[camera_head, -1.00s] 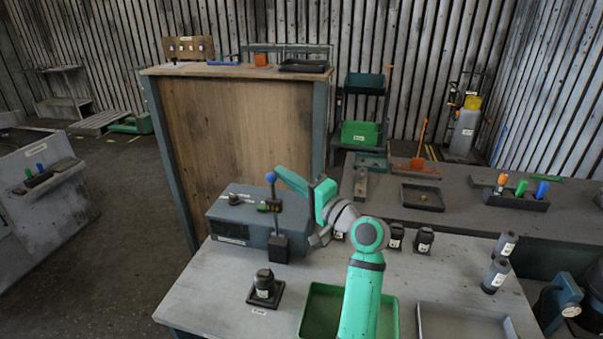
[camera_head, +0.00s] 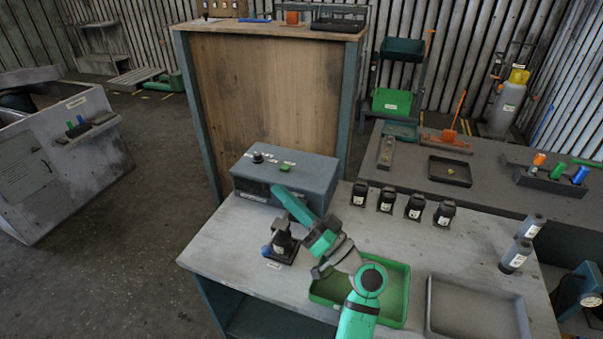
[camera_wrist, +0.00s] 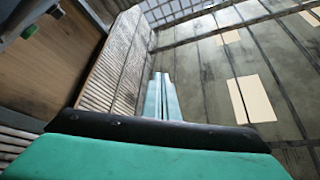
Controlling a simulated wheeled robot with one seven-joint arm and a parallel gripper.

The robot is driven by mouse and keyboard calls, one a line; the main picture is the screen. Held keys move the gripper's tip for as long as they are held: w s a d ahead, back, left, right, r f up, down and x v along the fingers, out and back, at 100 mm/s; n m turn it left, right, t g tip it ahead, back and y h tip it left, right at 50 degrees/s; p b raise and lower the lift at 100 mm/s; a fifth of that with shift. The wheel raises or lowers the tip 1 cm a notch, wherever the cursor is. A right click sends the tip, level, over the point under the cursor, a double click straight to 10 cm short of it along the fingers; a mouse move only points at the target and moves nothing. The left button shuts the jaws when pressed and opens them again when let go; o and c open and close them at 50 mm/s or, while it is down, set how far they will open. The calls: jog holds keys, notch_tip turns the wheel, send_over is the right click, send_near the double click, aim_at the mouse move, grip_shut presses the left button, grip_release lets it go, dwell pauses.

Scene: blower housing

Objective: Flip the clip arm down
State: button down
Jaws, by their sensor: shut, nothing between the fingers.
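The grey-blue housing box (camera_head: 285,178) stands at the back left of the workbench, with a black knob and a small green part on top. The clip arm's blue ball end (camera_head: 266,250) shows low, beside the black-capped part on its dark pad (camera_head: 280,254). The arm no longer stands upright before the box; its hinge and shaft are mostly hidden or merge with the dark part. My gripper (camera_head: 277,189) is shut and empty, raised in front of the box.
A green tray (camera_head: 397,318) and a grey tray (camera_head: 434,330) are at the front right. Several black parts (camera_head: 386,199) stand in a row behind my arm. Two grey cylinders (camera_head: 516,255) stand at the right edge. The bench's front left is clear.

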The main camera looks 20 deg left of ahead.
jog(key=s+f, duration=0.4)
jog(key=f, duration=0.2)
jog(key=shift+a, duration=0.1)
dwell(0.4)
jog(key=v, duration=1.1)
dwell(0.5)
